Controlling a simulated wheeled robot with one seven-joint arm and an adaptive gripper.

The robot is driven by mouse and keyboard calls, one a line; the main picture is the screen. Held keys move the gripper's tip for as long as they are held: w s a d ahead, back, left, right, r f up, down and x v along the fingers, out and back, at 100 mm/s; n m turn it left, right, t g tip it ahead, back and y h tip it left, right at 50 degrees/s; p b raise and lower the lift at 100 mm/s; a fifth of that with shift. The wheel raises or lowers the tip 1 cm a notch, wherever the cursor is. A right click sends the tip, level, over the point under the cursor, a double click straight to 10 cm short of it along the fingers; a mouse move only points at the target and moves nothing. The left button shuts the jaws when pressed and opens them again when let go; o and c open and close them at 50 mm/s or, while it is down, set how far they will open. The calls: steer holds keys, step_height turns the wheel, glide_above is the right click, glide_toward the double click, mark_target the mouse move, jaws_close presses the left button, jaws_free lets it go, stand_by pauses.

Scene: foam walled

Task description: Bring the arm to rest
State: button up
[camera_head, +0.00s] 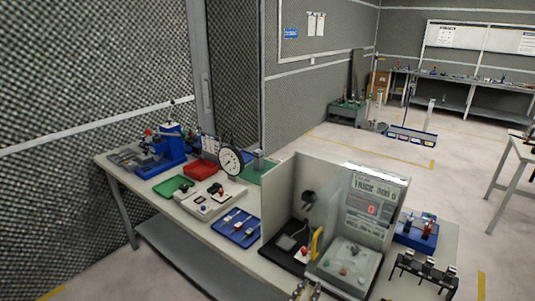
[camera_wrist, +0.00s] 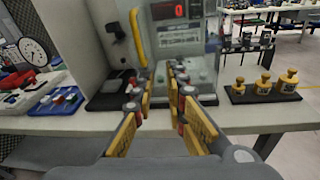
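My gripper (camera_wrist: 168,86) shows in the wrist view with its two yellow-padded fingers apart and nothing visible between them. It points at the bench front, before a grey machine with a red digital display (camera_wrist: 179,12). A small part of what looks like my gripper (camera_head: 306,291) shows at the bottom edge of the head view, by the near edge of the bench. The rest of my arm is out of the head view.
The bench (camera_head: 228,236) holds a blue tray (camera_head: 237,228), a red tray (camera_head: 200,168), a dial gauge (camera_head: 230,160) and a panelled booth around the machine (camera_head: 345,264). Yellow weights (camera_wrist: 263,86) stand in a black rack at right. Open floor (camera_head: 460,195) lies beyond.

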steer(key=s+d+f+m+g+y, duration=0.2)
steer(key=s+f+m+g, duration=0.1)
steer(key=s+m+g, duration=0.45)
steer(key=s+d+f+m+g+y, duration=0.25)
steer(key=s+m+g, duration=0.25)
steer(key=s+m, duration=0.45)
steer(key=w+d+r+m+t+y, duration=0.1)
steer(key=d+r+m+t+y, duration=0.1)
steer(key=r+m, duration=0.3)
steer(key=w+d+r+m+t+y, duration=0.1)
steer(key=r+m+t+y, duration=0.1)
steer(key=r+m, duration=0.4)
steer(key=shift+w+d+r, duration=0.25)
steer(key=shift+d+r, duration=0.15)
steer(key=shift+r, duration=0.35)
